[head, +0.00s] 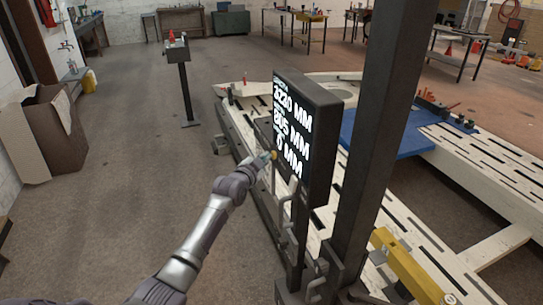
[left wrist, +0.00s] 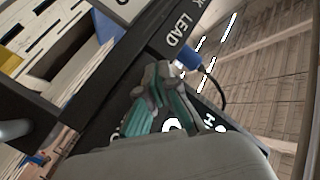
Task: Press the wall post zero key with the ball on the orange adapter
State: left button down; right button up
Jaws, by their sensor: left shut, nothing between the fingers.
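A black readout box (head: 308,130) on a dark post shows white figures, with "0 MM" on the lowest line. My left gripper (head: 268,157) is at the box's lower left edge. A small yellow-orange spot (head: 275,155) shows at its tip; I cannot tell whether it is the adapter. In the left wrist view, the grey and teal fingers (left wrist: 160,90) are shut and empty over a dark panel (left wrist: 110,105) with white lettering, including "LEAD". A blue plug (left wrist: 187,58) with a black cable is just beyond them. I cannot make out the ball or zero key. My right gripper is out of view.
A thick dark upright (head: 375,130) stands right of the box. A pale slotted frame bench (head: 470,185) with a blue plate (head: 395,135) lies behind. A yellow beam (head: 410,265) is at lower right. A small pedestal (head: 185,85) stands farther back.

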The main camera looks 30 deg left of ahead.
pick_arm(q)
jog(key=shift+s+a, duration=0.35)
jog(key=shift+s, duration=0.2)
jog(key=shift+a, duration=0.1)
jog(key=shift+s+a+p, duration=0.35)
jog(key=shift+s+a, duration=0.45)
jog(key=shift+s, duration=0.15)
jog(key=shift+s+a+p, duration=0.35)
jog(key=shift+s+a, duration=0.4)
jog(key=shift+s, duration=0.2)
